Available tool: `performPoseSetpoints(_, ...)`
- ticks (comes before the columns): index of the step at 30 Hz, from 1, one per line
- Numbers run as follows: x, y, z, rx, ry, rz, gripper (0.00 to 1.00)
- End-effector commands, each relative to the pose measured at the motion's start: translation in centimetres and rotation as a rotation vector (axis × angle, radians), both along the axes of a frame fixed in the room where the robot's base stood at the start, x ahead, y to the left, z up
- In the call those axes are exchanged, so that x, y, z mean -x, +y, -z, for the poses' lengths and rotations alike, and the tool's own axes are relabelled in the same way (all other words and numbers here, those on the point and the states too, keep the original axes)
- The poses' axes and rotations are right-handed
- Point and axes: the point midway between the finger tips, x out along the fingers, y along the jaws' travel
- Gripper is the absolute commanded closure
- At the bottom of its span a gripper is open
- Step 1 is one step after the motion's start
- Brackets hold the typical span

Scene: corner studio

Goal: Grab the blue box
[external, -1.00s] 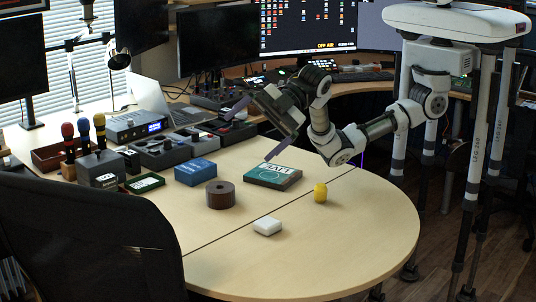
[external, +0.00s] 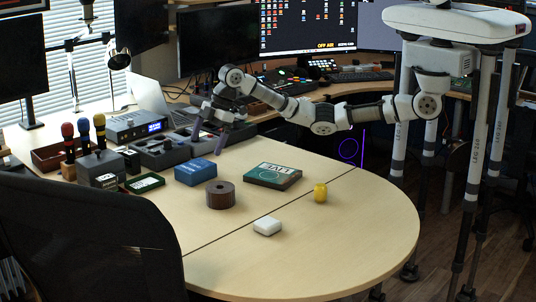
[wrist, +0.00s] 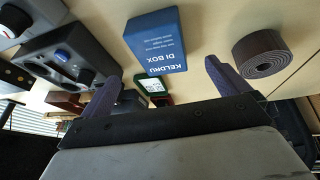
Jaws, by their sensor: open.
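The blue box (external: 196,172) lies on the light wooden table, left of centre in the external view. In the wrist view the blue box (wrist: 158,42) shows ahead of and between the fingers, with upside-down white lettering reading "DI BOX". My gripper (external: 207,141) is just behind and above the blue box in the external view. In the wrist view its two purple-grey fingers (wrist: 160,80) are spread wide with nothing between their tips. The far finger is partly hidden in the external view.
A brown roll (external: 220,194) stands just right of the blue box. A dark green box (external: 146,183) lies to its left, and grey equipment (external: 160,152) stands behind. A green-topped box (external: 272,176), a yellow object (external: 320,192) and a white block (external: 267,226) lie rightward. The front table is clear.

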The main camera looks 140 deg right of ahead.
Motion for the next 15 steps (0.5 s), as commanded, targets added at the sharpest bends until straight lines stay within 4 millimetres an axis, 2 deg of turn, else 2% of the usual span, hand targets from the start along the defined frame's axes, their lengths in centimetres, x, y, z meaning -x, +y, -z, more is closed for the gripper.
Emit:
performPoseSetpoints(3,-0.8,-0.3,1.8,-0.001,0.001,0.001,0.0)
performPoseSetpoints(11,-1.6,-0.6,3.6,0.001,0.0,0.0,0.0)
performPoseSetpoints(15,-2.5,-0.9,5.4,0.001,0.001,0.001,0.0)
